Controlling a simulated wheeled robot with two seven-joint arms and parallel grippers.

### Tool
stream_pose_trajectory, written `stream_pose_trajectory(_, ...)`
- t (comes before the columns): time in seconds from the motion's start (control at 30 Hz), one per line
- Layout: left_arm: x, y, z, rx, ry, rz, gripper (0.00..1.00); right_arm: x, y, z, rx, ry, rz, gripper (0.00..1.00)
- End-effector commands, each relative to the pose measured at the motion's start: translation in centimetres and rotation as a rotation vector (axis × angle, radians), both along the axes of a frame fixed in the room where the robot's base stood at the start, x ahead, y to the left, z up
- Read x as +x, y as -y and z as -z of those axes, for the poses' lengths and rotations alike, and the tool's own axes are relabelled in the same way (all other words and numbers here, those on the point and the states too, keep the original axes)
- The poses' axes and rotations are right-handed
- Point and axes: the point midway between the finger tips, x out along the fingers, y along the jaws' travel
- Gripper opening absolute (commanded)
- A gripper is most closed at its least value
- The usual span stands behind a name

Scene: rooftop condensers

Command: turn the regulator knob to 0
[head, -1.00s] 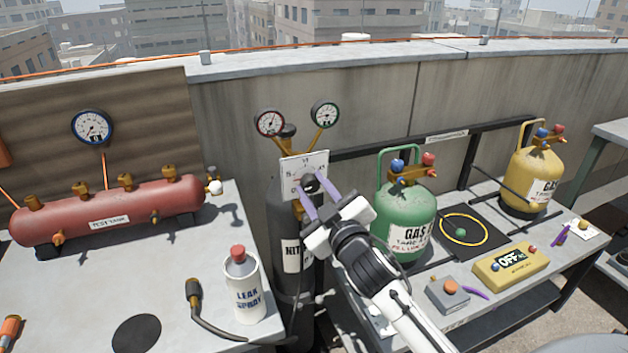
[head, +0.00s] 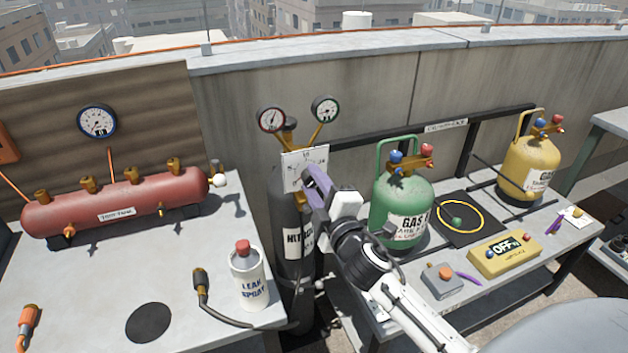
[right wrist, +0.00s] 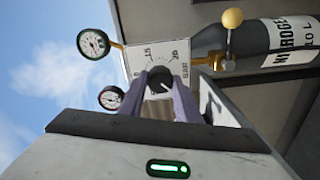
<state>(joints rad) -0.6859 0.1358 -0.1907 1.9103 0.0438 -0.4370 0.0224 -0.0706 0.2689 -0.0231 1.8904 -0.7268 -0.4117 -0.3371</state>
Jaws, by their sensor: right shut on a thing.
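The regulator's white dial plate (head: 292,160) stands on the neck of the dark nitrogen cylinder (head: 291,265), below two round gauges. My right gripper (head: 312,180) is at the plate, its purple fingers hiding the knob in the head view. In the right wrist view the black knob (right wrist: 159,78) sits between the two fingertips (right wrist: 160,80), in front of the dial plate (right wrist: 148,55). The gripper is shut on the knob. The plate carries a printed scale with marks; I cannot read which mark the knob points to. My left gripper is not in view.
A green gas cylinder (head: 400,205) stands close right of my right arm. A leak spray can (head: 248,275) and red test tank (head: 115,203) are on the left table. A yellow OFF device (head: 505,255) and yellow cylinder (head: 531,165) are at right.

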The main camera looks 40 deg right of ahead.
Motion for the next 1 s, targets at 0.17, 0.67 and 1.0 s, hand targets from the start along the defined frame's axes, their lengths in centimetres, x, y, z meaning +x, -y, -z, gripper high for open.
stream_pose_trajectory(0.17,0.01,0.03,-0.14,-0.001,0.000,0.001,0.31,-0.01,-0.06,0.03,-0.024,-0.007,-0.001,0.08)
stream_pose_trajectory(0.67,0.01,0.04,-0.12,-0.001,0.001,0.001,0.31,0.00,-0.04,0.05,-0.029,-0.008,-0.001,0.49)
stream_pose_trajectory(1.0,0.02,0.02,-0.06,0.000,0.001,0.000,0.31,-0.26,-0.08,0.09,-0.026,-0.007,0.000,0.49)
